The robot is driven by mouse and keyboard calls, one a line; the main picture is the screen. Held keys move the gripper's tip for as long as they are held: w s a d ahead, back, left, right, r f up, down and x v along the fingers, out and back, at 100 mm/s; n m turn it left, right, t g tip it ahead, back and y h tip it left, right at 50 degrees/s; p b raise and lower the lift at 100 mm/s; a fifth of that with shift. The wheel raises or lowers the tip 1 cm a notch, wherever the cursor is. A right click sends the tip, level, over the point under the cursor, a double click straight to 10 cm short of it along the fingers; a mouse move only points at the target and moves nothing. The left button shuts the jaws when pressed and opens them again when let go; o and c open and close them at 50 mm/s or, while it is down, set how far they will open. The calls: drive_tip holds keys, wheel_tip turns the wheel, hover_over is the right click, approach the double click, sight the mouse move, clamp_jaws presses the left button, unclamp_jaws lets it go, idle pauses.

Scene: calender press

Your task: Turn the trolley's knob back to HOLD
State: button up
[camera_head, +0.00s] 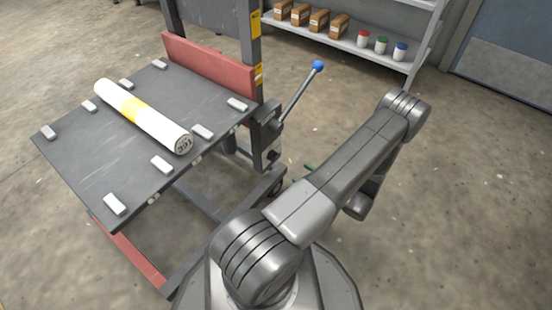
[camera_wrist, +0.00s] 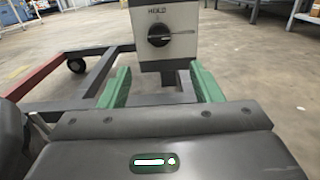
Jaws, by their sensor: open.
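The trolley (camera_head: 85,165) stands at the left in the head view, with a dark platform and a red back board. Its black knob (camera_wrist: 158,35) sits on a pale panel (camera_wrist: 183,15) in the wrist view, below the word HOLD. The knob's light pointer line runs to the right, not up at HOLD. My gripper (camera_wrist: 159,68) is open, with one green finger on each side below the knob in the picture. Nothing is between the fingers, and they look apart from the knob. In the head view my arm hides most of the gripper.
A white roll (camera_head: 158,124) with a yellow band lies on the platform among several pale blocks. A blue-tipped lever (camera_head: 300,92) rises beside the trolley's post. A shelf (camera_head: 345,42) with boxes and cans stands behind. The floor at the right is clear.

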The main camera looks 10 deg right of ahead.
sight(273, 156)
drive_tip(key=b+x, duration=0.3)
drive_tip(key=x, duration=0.9)
drive_tip(key=c, duration=1)
